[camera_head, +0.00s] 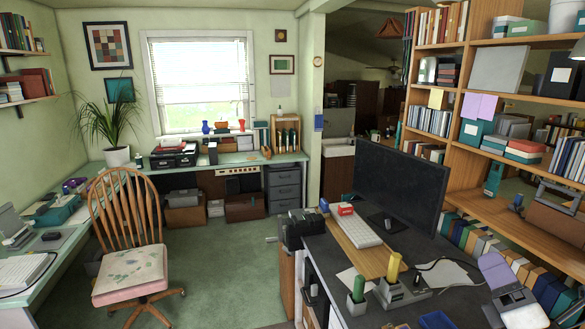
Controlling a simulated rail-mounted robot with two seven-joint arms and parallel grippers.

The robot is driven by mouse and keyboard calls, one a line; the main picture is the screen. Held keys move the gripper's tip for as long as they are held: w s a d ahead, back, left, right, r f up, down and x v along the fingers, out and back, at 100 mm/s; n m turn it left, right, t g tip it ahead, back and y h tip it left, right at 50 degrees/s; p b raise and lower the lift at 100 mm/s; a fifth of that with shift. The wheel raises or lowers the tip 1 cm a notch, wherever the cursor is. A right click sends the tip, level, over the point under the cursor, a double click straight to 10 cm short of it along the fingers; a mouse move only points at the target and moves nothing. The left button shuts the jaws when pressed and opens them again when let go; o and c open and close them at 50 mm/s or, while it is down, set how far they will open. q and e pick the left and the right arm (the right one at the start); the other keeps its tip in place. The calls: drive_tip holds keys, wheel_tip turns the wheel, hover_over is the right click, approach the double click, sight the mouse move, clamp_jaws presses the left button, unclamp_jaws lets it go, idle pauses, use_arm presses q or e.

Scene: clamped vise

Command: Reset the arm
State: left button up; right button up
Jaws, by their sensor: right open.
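My right gripper is hard to make out among the items at the lower right, and I cannot point to its fingertips with certainty. I see nothing clearly held. I see no left arm or left gripper. A vise cannot be told for sure. A low grey block (405,296) on the dark desk, with a yellow upright piece (393,267) at its back, is too small to identify. A pale grey item with a lilac flap (496,270) is at the lower right.
The dark desk (336,262) carries a monitor (399,186), a white keyboard (356,229) and a green-topped holder (357,288). Tall wooden shelves (450,165) stand at the right. A wooden chair (128,230) stands at the left. The green carpet (228,268) between is clear.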

drive_tip(key=s+f+m+g+h+p, duration=0.15)
drive_tip(key=f+m+g+h, duration=0.45)
drive_tip(key=m, duration=0.7)
drive_tip(key=s+f+m+g+h, duration=0.3)
drive_tip(key=f+m+h, duration=0.5)
drive_tip(key=m, duration=0.4)
drive_tip(key=s+a+f+m+g+y+p, duration=0.1)
drive_tip(key=s+a+f+g+y, duration=0.1)
drive_tip(key=s+a+f+y, duration=0.25)
drive_tip(key=s+a+f+g+y+p, duration=0.1)
drive_tip(key=s+a+f+g, duration=0.2)
drive_tip(key=s+f, duration=0.3)
drive_tip(key=s+a+f+m+g+y+p, duration=0.1)
drive_tip(key=s+a+f+g, duration=0.1)
drive_tip(key=s+f, duration=0.5)
drive_tip(key=s+a+f+m+g+y, duration=0.1)
drive_tip(key=s+a+f+m+g, duration=0.1)
drive_tip(key=s+f, duration=0.5)
drive_tip(key=s+a+g, duration=0.1)
drive_tip(key=s+g, duration=0.1)
drive_tip(key=s, duration=0.2)
drive_tip(key=shift+s+f+p, duration=0.2)
drive_tip(key=shift+f+p, duration=0.2)
